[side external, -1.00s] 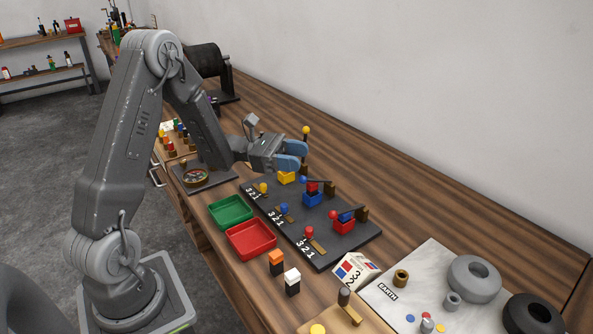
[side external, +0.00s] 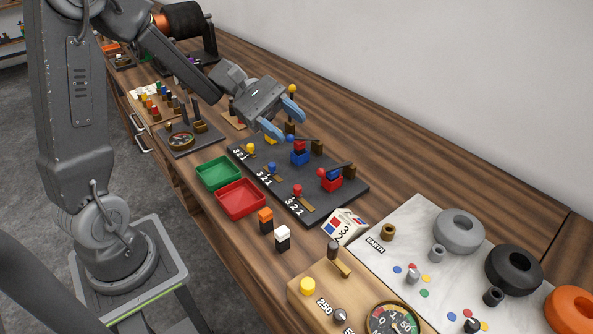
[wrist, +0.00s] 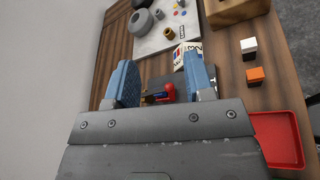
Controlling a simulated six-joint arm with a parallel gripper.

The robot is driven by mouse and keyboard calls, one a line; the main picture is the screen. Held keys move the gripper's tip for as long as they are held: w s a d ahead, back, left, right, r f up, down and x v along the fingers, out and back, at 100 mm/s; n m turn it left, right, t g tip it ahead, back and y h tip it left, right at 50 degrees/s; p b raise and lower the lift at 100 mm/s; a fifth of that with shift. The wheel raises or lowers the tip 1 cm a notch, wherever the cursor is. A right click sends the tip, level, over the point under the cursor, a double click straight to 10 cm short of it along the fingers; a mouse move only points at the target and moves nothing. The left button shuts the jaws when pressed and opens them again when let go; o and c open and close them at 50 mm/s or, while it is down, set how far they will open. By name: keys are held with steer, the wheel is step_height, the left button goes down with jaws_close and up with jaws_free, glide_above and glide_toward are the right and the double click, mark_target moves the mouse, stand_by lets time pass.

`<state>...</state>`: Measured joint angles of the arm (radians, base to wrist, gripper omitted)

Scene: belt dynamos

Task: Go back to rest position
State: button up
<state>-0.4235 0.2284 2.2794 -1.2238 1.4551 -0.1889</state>
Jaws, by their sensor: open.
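My gripper (side external: 279,119) is open, its two blue fingers spread apart with nothing between them. In the side view it hangs in the air above the far end of the dark lever board (side external: 262,186). In the wrist view the open fingers (wrist: 160,85) frame a red and blue part of the board. My gripper hides some of the board's yellow block (side external: 270,138).
A green tray (side external: 218,188) and a red tray (side external: 260,208) lie beside the board. Orange-topped (side external: 265,220) and white-topped (side external: 282,238) blocks stand nearby. A white plate (side external: 398,222) with ring parts is at the right. Bare table lies behind the board.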

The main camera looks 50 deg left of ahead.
steer(key=s+d+r+m+t+y, duration=0.1)
steer(key=s+r+m+t+y, duration=0.1)
steer(key=s+m+y, duration=1.2)
steer(key=shift+s+d+r+m+t, duration=0.3)
steer(key=shift+s+r+m, duration=0.25)
steer(key=shift+s+m, duration=0.2)
